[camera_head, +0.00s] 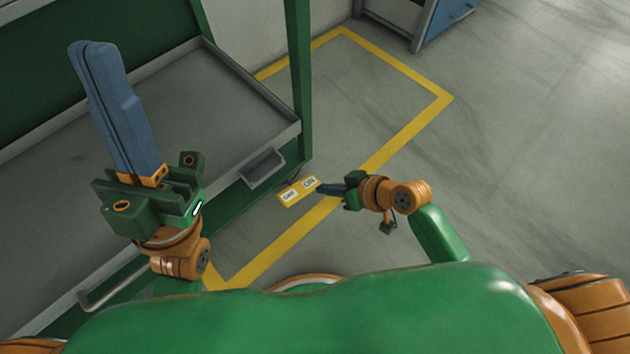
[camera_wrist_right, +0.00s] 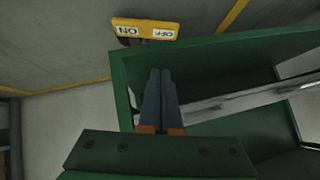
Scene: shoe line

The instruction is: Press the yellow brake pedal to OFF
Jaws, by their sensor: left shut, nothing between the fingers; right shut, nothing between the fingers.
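The yellow brake pedal (camera_head: 299,192) sits low by the cart's corner, near the floor. Its two white labels read ON at the left end and OFF at the right end in the head view. In the right wrist view the pedal (camera_wrist_right: 146,23) is at the top, its lettering upside down. My right gripper (camera_head: 322,189) is shut and empty, with its blue fingertips close to the OFF end. In the wrist view the fingertips (camera_wrist_right: 160,71) show below the pedal, apart from it in the picture; contact cannot be told. My left gripper (camera_head: 88,45) is shut and empty, raised over the cart.
The cart has a grey tray top (camera_head: 215,85), green posts (camera_head: 299,80) and a grey handle (camera_head: 262,167) near the pedal. Yellow floor tape (camera_head: 400,135) runs around it. A blue cabinet (camera_head: 448,15) stands at the back. The floor to the right is clear.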

